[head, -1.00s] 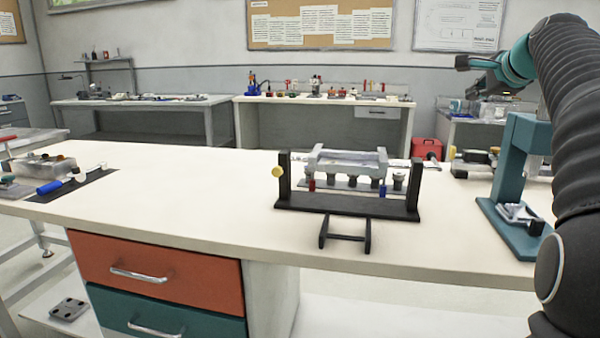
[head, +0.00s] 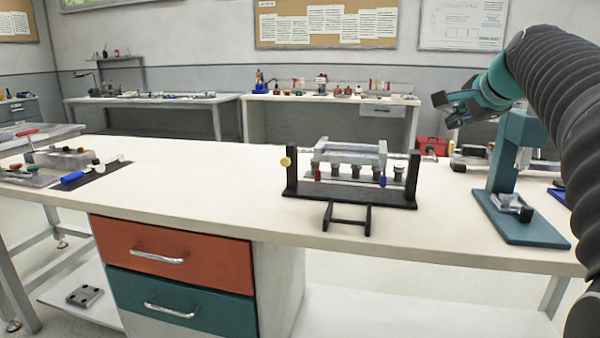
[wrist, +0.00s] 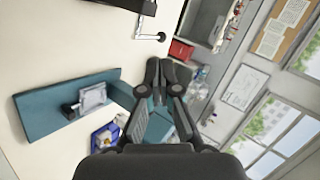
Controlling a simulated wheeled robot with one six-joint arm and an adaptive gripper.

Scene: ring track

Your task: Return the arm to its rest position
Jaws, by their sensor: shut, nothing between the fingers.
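My gripper (head: 440,108) is raised in front of my dark ribbed arm at the upper right of the head view. It is shut and empty. In the wrist view the fingers (wrist: 160,84) meet at the middle with nothing between them. The gripper is close to the top of a teal press-like stand (head: 522,165), apart or touching I cannot tell. The stand's teal base also shows at the left of the wrist view (wrist: 50,120).
A black fixture (head: 350,190) with a grey bracket stands mid-bench. A dark mat (head: 90,178) with a blue-handled tool lies at left. Orange (head: 170,255) and teal (head: 180,295) drawers are shut below. A red box (wrist: 181,51) stands on the far side. The left-centre benchtop is clear.

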